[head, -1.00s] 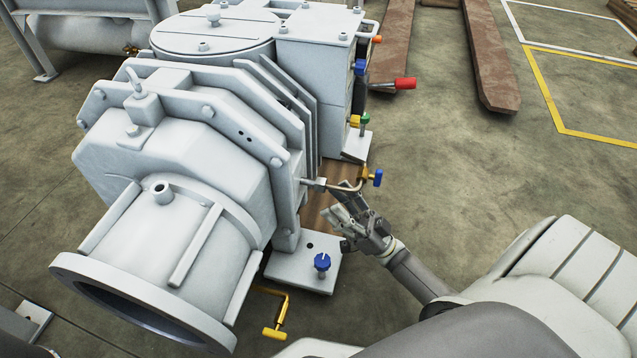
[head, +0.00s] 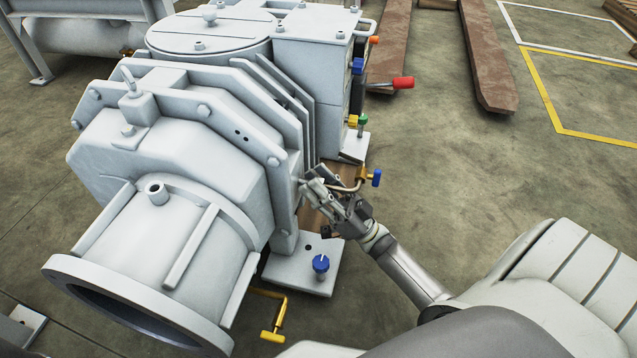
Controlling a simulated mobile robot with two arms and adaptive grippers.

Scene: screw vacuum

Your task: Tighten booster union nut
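The large grey vacuum booster (head: 165,170) fills the left half of the head view. A thin brass pipe (head: 347,188) leaves its right side and leads to a brass valve with a blue handle (head: 376,178). My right gripper (head: 316,184) is at the booster end of this pipe, with its fingers reaching left towards the booster wall. The fingers cover the place where the pipe's union nut sits, so the nut is hidden. I cannot tell whether the fingers touch or grip it. My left gripper is not in view.
A blue knob (head: 321,263) stands on the booster's foot plate below my gripper. A brass crank-shaped pipe with a yellow handle (head: 272,336) is lower down. A red handle (head: 403,83) sticks out at the back. The floor (head: 480,170) to the right is clear.

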